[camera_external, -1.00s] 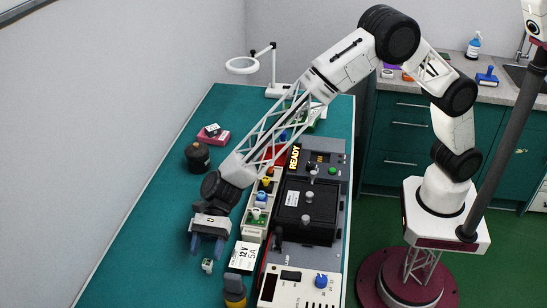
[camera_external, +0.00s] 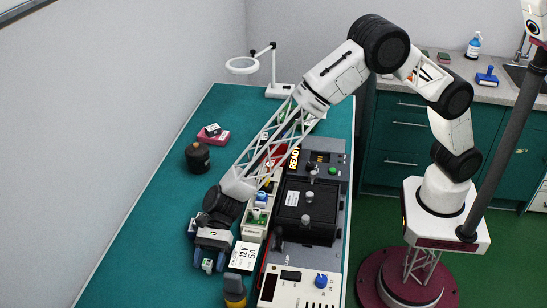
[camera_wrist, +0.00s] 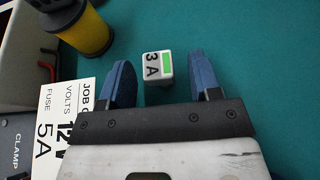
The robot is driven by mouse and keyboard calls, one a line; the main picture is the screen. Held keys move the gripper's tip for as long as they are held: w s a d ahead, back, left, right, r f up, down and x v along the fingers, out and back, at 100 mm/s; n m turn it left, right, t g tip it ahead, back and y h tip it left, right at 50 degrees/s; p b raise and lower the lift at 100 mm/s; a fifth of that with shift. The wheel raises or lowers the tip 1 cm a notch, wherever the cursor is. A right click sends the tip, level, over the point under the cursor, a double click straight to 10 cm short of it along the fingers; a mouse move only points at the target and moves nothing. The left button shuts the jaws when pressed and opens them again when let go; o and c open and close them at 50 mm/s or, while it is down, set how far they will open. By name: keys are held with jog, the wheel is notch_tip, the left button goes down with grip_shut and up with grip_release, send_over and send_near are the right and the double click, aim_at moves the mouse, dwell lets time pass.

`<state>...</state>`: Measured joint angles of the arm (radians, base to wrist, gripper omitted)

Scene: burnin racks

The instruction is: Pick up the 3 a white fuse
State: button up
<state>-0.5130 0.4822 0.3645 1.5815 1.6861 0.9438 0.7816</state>
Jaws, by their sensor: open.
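The 3 A white fuse (camera_wrist: 158,67) is a small white block with a green patch and black "3 A" lettering, on the green table. In the wrist view it lies just ahead of and between the two blue fingers of my gripper (camera_wrist: 162,82), apart from both. In the external view my gripper (camera_external: 209,264) is low over the near part of the table, with the fuse (camera_external: 208,265) between its fingers and partly hidden. My gripper is open and empty.
A job card reading 12 V, 5 A (camera_external: 243,256) lies right of my gripper. A yellow and black cylinder (camera_external: 235,292) stands nearer the camera. The grey test rig (camera_external: 342,200) fills the right side.

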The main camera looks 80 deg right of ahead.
aim_at(207, 270)
jog(key=shift+x, duration=1.5)
jog(key=shift+c, duration=0.4)
jog(key=c, duration=0.9)
jog(key=shift+r, duration=4.95)
